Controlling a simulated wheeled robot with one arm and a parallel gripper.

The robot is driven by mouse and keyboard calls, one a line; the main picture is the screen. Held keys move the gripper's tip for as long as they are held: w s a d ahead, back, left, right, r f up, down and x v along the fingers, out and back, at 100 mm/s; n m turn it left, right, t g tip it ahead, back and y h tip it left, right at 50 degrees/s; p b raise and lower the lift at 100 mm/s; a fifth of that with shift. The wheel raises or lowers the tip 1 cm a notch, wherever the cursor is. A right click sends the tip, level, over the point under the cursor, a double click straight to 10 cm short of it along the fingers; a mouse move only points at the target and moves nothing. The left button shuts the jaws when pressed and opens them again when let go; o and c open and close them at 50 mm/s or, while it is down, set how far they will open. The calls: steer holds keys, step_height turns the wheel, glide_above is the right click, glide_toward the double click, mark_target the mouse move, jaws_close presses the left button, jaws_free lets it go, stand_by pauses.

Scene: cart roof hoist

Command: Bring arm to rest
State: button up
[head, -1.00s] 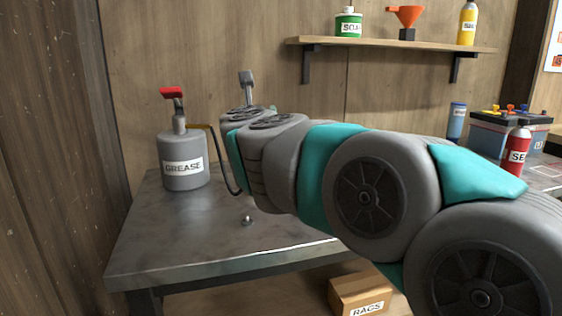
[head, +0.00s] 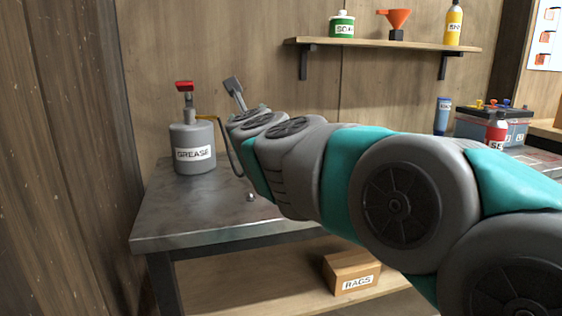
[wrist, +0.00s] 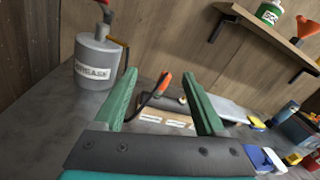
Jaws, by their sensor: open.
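My gripper (wrist: 163,90) shows in the wrist view as two green fingers spread wide apart, with nothing held between them. It hangs over the workbench (head: 190,215), tilted in that view. Beyond the fingers are an orange-tipped dark hose (wrist: 163,83) and a pale labelled block or rack (wrist: 160,122); I cannot tell how far off they are. In the head view my arm reaches from the lower right over the bench, and its links hide the fingers.
A grey grease drum (head: 193,148) with a red-handled pump stands left of my arm. A wall shelf (head: 380,44) holds bottles and a funnel. A battery (head: 490,125) and a red bottle (head: 496,130) stand at right. A rags box (head: 352,272) sits on the lower shelf.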

steer(key=s+d+f+n+g+y+b, duration=0.1)
steer(key=s+f+n+g+y, duration=0.1)
steer(key=s+f+n+g, duration=0.55)
steer(key=s+d+f+n+g+y+b, duration=0.1)
steer(key=s+f+n+g, duration=0.1)
steer(key=s+f+n, duration=1)
steer(key=s+d+f+n+g+h+b, duration=0.1)
steer(key=s+d+f+n+g+h, duration=0.2)
steer(key=s+d+f, duration=0.7)
steer(key=s+d+f+n+g+h+b, duration=0.1)
steer(key=s+d+f+n+g+h, duration=0.2)
steer(key=s+d+f+n+g, duration=0.4)
steer(key=s+d+f+n, duration=0.1)
steer(key=s+d+f, duration=0.2)
steer(key=s, duration=0.6)
step_height(320, 180, down, 2)
steer(key=shift+d+f, duration=0.2)
steer(key=shift+f, duration=0.05)
